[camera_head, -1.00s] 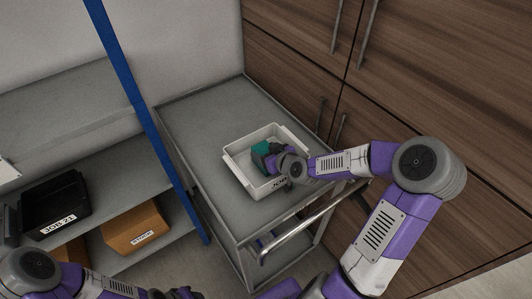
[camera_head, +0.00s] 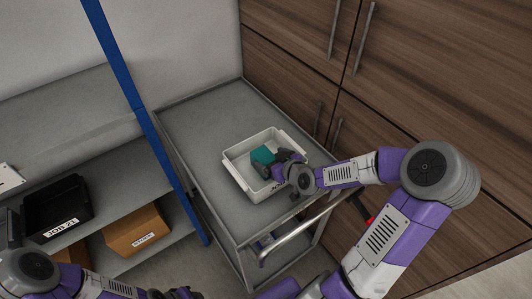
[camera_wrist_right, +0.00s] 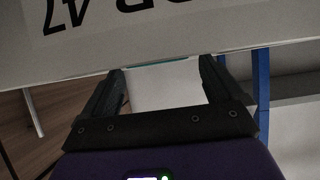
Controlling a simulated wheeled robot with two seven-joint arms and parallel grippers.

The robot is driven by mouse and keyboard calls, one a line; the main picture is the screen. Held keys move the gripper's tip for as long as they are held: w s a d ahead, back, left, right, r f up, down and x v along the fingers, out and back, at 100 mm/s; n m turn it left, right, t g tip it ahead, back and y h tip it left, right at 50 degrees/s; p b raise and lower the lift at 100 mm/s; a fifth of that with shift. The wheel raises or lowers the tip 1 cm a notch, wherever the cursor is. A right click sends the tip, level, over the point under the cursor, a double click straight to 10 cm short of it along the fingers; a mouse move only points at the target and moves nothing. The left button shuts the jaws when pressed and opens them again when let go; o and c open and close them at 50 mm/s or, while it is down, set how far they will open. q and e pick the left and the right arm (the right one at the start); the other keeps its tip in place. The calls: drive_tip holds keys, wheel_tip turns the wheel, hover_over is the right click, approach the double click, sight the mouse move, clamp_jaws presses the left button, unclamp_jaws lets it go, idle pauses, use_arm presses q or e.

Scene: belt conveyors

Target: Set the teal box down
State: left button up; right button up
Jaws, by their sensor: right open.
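The teal box (camera_head: 262,155) sits inside the white bin (camera_head: 231,166) on the cart top, towards the bin's far side. My right gripper (camera_head: 282,160) is open at the near right side of the teal box; the head view does not show clearly whether a finger touches it. In the right wrist view, the two fingers (camera_wrist_right: 163,78) stand apart with nothing held between them. The bin's labelled wall (camera_wrist_right: 200,28) crosses in front of them, and only a thin teal strip shows below its edge. Only my left arm's links show at bottom left.
The grey cart (camera_head: 195,120) has bare top around the bin and a metal handle (camera_head: 300,232) at its near side. A blue post (camera_head: 150,125) stands left of it. Shelves hold a black bin (camera_head: 55,208) and an orange bin (camera_head: 138,230). Wooden cabinets (camera_head: 420,80) stand behind.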

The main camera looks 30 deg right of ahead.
drive_tip(key=shift+p+v, duration=0.9)
drive_tip(key=shift+v, duration=0.8)
